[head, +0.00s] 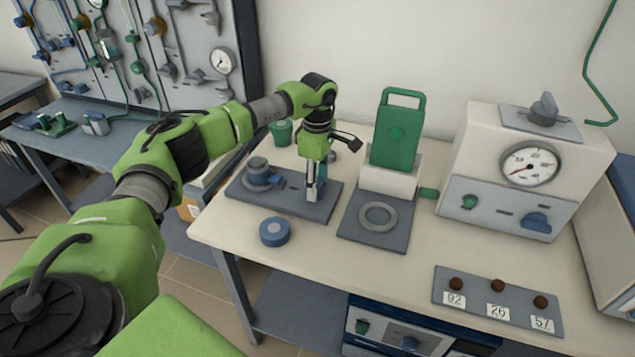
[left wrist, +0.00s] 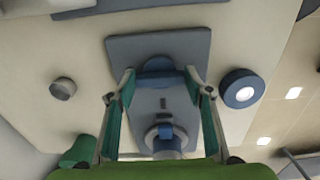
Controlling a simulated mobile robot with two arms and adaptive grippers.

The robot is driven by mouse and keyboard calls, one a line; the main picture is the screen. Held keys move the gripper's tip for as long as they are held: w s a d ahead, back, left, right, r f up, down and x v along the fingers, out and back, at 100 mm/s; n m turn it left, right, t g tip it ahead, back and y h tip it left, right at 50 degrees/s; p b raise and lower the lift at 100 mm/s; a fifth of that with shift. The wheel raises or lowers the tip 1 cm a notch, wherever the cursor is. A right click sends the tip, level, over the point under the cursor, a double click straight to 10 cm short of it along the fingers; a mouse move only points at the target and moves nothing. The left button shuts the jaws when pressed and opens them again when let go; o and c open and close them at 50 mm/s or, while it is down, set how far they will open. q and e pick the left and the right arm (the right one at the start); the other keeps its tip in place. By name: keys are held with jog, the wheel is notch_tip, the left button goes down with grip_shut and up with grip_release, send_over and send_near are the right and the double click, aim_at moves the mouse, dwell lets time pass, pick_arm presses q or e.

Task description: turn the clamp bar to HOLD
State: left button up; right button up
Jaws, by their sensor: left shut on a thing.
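The clamp fixture is a grey plate (head: 318,209) on the bench, with a round grey and blue post (head: 258,172) on its left part. My left gripper (head: 312,192) reaches down over the plate's right part. In the left wrist view the gripper (left wrist: 160,75) has a finger on each side of a blue part (left wrist: 158,66), which looks like the clamp bar, and is shut on it. The post (left wrist: 165,139) shows nearer the camera there. The fingers partly hide the blue part in the head view. No HOLD mark is readable. My right gripper is out of view.
A blue disc (head: 275,232) lies in front of the plate. A green cup (head: 281,133) and a small grey knob (head: 331,157) stand behind. To the right are a green block (head: 396,137) on a white base, a ring plate (head: 348,231) and a gauge box (head: 490,205).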

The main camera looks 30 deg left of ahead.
aim_at(318, 186)
pick_arm(q)
jog(key=o, duration=1.1)
notch_tip(318, 186, up, 12)
jog(key=shift+f, duration=0.1)
dwell(0.6)
